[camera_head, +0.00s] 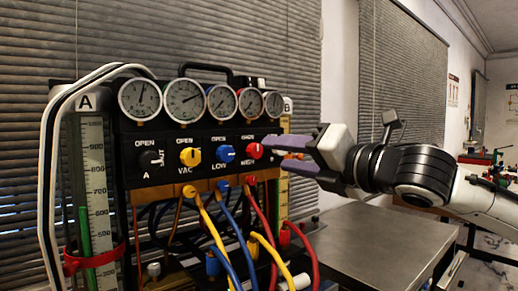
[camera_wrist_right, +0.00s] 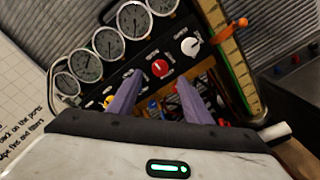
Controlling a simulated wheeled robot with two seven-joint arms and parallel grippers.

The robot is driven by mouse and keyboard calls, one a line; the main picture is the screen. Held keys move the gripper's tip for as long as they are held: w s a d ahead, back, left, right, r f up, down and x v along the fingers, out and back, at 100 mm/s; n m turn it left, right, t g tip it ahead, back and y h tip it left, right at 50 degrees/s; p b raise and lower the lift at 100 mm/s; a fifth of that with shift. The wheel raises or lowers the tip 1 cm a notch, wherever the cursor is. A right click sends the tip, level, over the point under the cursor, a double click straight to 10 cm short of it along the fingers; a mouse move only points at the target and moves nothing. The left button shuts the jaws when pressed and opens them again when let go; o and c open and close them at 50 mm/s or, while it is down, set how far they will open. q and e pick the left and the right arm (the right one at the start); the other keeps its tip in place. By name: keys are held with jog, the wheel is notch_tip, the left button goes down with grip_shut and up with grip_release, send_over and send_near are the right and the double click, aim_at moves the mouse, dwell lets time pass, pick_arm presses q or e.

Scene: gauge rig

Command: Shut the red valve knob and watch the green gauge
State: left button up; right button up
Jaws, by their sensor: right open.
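The red valve knob (camera_head: 254,150) is on the black front panel below the row of gauges, at the right of the blue knob. My right gripper (camera_head: 269,151) comes in from the right, its purple fingers open and their tips close to the red knob. In the right wrist view the red knob (camera_wrist_right: 160,68) shows in the gap between the open fingertips (camera_wrist_right: 160,76); I cannot tell if they touch it. Several round gauges (camera_head: 185,101) line the panel top; I cannot tell which is the green one. My left gripper is not in view.
A yellow knob (camera_head: 190,156) and blue knob (camera_head: 226,153) sit left of the red one. A white knob (camera_wrist_right: 190,46) is close by in the wrist view. Coloured hoses (camera_head: 262,205) hang below the panel. A metal table (camera_head: 370,240) stands at the right.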

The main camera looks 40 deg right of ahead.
aim_at(258, 152)
jog(key=w, duration=0.4)
jog(key=w+p, duration=0.1)
jog(key=w, duration=0.1)
jog(key=shift+w+a, duration=0.2)
jog(key=shift+a, duration=0.05)
jog(key=shift+w, duration=0.45)
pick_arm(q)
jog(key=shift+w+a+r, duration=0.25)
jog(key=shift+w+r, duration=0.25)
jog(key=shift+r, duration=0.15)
pick_arm(e)
jog(key=c, duration=1.1)
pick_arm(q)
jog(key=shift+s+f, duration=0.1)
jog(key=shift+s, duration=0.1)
pick_arm(e)
jog(key=shift+o, duration=0.2)
